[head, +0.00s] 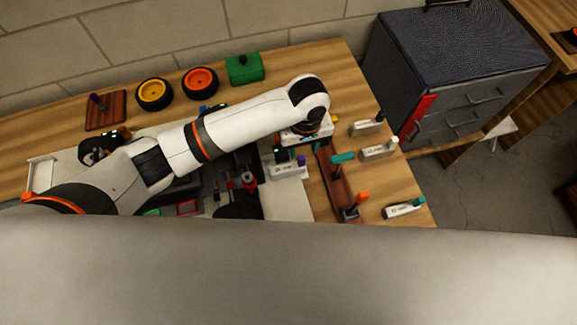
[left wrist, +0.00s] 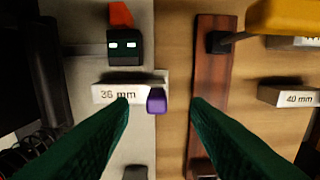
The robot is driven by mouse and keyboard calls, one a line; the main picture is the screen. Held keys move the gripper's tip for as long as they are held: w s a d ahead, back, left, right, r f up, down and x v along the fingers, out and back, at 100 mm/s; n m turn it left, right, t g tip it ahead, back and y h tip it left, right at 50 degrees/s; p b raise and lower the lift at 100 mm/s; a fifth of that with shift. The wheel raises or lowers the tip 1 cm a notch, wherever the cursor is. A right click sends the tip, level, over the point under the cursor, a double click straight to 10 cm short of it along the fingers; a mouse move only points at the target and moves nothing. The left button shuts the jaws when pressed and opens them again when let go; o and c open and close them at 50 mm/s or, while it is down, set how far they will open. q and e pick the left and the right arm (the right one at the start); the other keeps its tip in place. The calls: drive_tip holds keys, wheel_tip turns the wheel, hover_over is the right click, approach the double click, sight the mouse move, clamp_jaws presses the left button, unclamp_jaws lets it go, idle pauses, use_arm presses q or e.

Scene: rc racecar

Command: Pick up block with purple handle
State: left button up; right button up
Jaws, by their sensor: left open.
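The white block (head: 287,171) with a purple handle (head: 301,160) lies near the middle of the table, left of a brown wooden rack. In the left wrist view the block (left wrist: 117,93) is labelled 36 mm, and its purple handle (left wrist: 156,101) points toward the lower right. My right gripper is not in view.
The brown rack (head: 334,180) holds tools with teal and orange handles. Other white blocks, one with a teal handle (head: 404,208), lie to its right. Yellow (head: 154,94) and orange (head: 200,83) wheels and a green box (head: 245,69) stand behind. A grey cabinet (head: 455,75) is at the back right.

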sight(302, 157)
use_arm(q)
drive_tip(key=f, duration=0.4)
drive_tip(key=shift+s+a+f, duration=0.1)
drive_tip(key=shift+s+f, duration=0.1)
drive_tip(key=shift+s, duration=0.05)
drive_tip(key=shift+c, duration=0.4)
clamp_jaws()
